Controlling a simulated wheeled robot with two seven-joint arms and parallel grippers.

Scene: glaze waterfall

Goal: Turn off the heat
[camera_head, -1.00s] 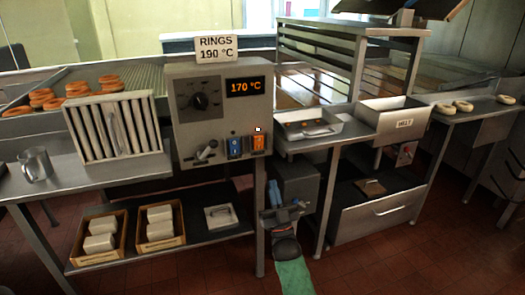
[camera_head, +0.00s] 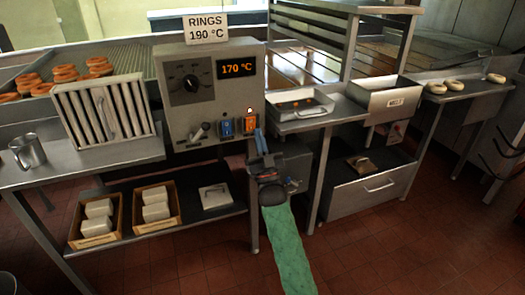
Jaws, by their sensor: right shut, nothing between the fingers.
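The control box (camera_head: 210,65) stands on the counter with a dial (camera_head: 190,83) and a display (camera_head: 237,69) reading 170 °C. Low on its front are a lever (camera_head: 198,132), a blue rocker switch (camera_head: 226,128) and a lit orange rocker switch (camera_head: 250,122). A small light (camera_head: 250,110) glows above the orange switch. My right gripper (camera_head: 260,137) is shut and empty, pointing up, with its fingertips just right of and below the orange switch. I cannot tell whether they touch it. My left gripper is not in view.
A sign reading RINGS 190 °C (camera_head: 205,28) tops the box. A slatted rack (camera_head: 103,112) and metal mug (camera_head: 28,150) stand left. A shallow tray (camera_head: 293,105) and a bin (camera_head: 378,97) are right. Crates of white blocks (camera_head: 158,222) sit on the lower shelf.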

